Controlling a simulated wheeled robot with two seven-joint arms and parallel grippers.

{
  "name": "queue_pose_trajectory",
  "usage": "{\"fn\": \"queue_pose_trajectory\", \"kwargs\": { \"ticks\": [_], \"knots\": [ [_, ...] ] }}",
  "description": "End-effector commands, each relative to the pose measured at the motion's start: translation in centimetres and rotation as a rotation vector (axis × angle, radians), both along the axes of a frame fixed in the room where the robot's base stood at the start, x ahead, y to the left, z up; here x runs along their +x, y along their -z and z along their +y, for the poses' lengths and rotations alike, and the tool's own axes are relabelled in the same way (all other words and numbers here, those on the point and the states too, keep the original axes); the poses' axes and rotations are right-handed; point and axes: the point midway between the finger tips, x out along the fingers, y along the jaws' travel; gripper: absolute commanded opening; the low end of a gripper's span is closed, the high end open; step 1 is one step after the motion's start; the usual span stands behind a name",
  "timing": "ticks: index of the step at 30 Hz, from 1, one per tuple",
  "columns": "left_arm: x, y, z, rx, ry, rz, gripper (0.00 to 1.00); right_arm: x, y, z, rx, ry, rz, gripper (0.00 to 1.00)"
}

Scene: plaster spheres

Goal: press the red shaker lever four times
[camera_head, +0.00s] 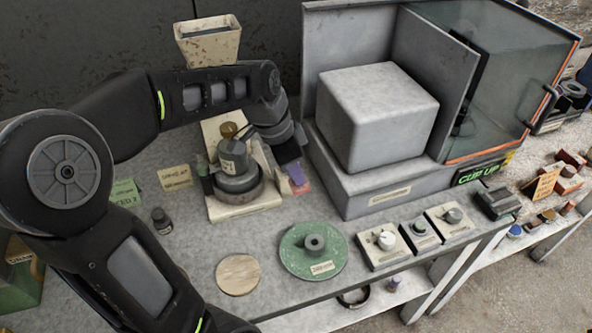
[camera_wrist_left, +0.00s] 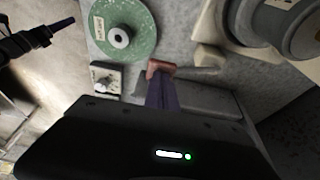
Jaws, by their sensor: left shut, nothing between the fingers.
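The shaker (camera_head: 225,207) has a cream base and carries a grey round vessel (camera_head: 233,160); part of it shows at the upper right of the left wrist view (camera_wrist_left: 285,28). A grey rod with a red end, the lever (camera_wrist_left: 161,66), sticks out from its side. Only a small reddish bit of the lever (camera_head: 301,188) shows in the head view. My left gripper (camera_head: 296,174) is shut and empty, its purple fingertips at the lever's red end; I cannot tell whether they touch. My right gripper (camera_wrist_left: 62,23) shows at the upper left of the left wrist view, its opening unclear.
A grey cabinet (camera_head: 375,115) with a glass front stands right of the shaker. A green disc (camera_head: 300,262), a wooden disc (camera_head: 238,275) and several knob boxes (camera_head: 383,246) lie along the front edge. A small dark bottle (camera_head: 161,221) stands left of the shaker.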

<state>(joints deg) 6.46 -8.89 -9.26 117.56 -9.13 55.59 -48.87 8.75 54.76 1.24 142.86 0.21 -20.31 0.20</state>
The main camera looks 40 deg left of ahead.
Motion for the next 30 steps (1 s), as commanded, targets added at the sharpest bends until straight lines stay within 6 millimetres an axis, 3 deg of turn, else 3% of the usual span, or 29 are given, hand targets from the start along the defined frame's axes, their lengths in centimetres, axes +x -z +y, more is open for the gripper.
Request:
{"fn": "queue_pose_trajectory", "kwargs": {
  "ticks": [11,14,27,30],
  "knots": [
    [-0.1,0.4,-0.1,0.008,-0.001,-0.005,0.0,0.0,0.5,0.0,0.001,-0.001,-0.001,0.86],
    [-0.3,1.3,-0.4,0.037,0.001,-0.024,0.0,0.1,1.7,0.1,0.002,-0.001,-0.004,0.86],
    [-1.6,6.0,-2.2,0.279,0.002,-0.194,0.0,0.4,10.4,0.1,0.006,-0.002,-0.014,0.86],
    [-1.7,6.7,-2.4,0.292,-0.001,-0.201,0.0,0.4,11.4,0.1,0.006,-0.002,-0.014,0.86]
  ]
}}
